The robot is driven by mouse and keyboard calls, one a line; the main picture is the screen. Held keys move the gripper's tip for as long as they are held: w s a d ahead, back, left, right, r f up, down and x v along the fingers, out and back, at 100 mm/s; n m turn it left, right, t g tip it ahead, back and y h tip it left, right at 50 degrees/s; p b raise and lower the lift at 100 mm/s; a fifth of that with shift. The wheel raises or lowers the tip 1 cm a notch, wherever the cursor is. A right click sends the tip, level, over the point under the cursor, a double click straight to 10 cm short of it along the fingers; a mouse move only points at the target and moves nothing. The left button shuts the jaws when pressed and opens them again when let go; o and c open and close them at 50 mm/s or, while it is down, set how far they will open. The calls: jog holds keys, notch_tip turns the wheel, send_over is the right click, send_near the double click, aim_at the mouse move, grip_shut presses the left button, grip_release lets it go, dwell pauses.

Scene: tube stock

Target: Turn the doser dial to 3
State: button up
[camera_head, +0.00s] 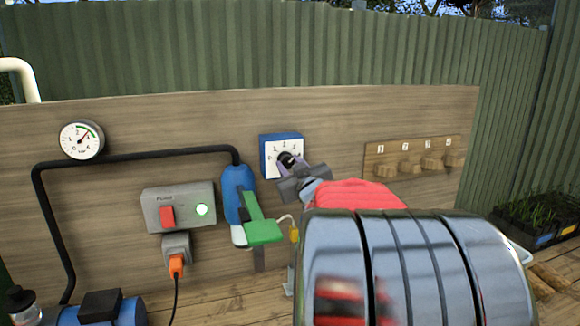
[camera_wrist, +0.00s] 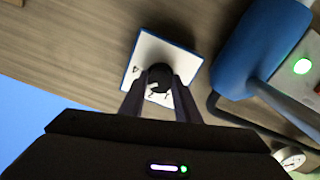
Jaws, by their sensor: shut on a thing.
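The doser (camera_head: 271,148) is a blue box with a white numbered face on the wooden panel in the head view. Its face (camera_wrist: 141,53) also shows in the wrist view, turned in the picture. The black dial knob (camera_wrist: 160,78) sits at the middle of that face, with a white mark on it. My gripper (camera_head: 290,161) reaches the face from the front right, its fingers around the knob. In the wrist view my gripper (camera_wrist: 158,90) is shut on the knob, one finger on each side. The fingers hide part of the scale, and I cannot read the dial's setting.
Left of the doser is a blue valve body (camera_head: 236,190) with a green handle (camera_head: 262,232). Further left are a grey switch box (camera_head: 180,207) with a lit green lamp and a pressure gauge (camera_head: 81,139). Numbered wooden pegs (camera_head: 412,163) are at right.

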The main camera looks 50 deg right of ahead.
jog(key=shift+n, duration=0.7)
jog(key=o, duration=1)
jog(key=shift+o, duration=0.2)
jog(key=shift+s+a, duration=0.1)
jog(key=v, duration=1.3)
jog(key=shift+s, duration=0.25)
